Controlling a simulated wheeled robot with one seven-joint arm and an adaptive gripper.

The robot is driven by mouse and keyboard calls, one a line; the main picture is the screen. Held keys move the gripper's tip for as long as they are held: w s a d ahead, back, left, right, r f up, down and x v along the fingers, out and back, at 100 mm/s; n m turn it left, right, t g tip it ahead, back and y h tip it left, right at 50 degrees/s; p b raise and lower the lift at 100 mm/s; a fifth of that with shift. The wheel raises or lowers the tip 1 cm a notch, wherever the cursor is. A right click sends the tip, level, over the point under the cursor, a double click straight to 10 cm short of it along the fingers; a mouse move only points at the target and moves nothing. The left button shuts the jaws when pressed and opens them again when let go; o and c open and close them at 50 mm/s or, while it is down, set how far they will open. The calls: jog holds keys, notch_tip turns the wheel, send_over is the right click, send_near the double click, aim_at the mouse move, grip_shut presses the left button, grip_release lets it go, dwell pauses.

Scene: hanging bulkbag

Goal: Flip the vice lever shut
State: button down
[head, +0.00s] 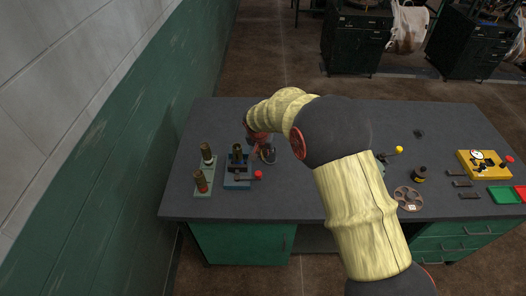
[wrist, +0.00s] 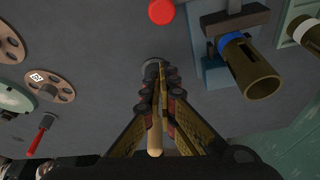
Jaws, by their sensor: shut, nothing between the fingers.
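The vice (head: 238,183) has a blue base and dark jaws and stands on the left part of the bench, with a brass cylinder (head: 237,150) upright in it. Its lever ends in a red knob (head: 258,174), pointing right in the head view. In the wrist view, the red knob (wrist: 161,11) is at the top edge and the vice (wrist: 214,70) is at upper right; most of the lever is cut off. My gripper (wrist: 160,72) is shut and empty, apart from the knob and beside the vice. My arm partly hides it in the head view.
A tan rod (wrist: 155,138) shows behind my fingers. A reel (head: 408,198), dark jar (head: 419,174) and yellow box (head: 483,164) are to the right. The bench front is clear.

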jog(key=x, duration=0.2)
jog(key=shift+w+f, duration=0.1)
jog(key=shift+f, duration=0.3)
jog(key=s, duration=0.1)
jog(key=s+a+b, duration=0.1)
jog(key=s, duration=0.1)
jog(key=shift+s+r, duration=0.1)
jog(key=shift+r, duration=0.15)
jog(key=shift+s, duration=0.4)
jog(key=shift+s+f+b, duration=0.1)
jog(key=shift+b, duration=0.3)
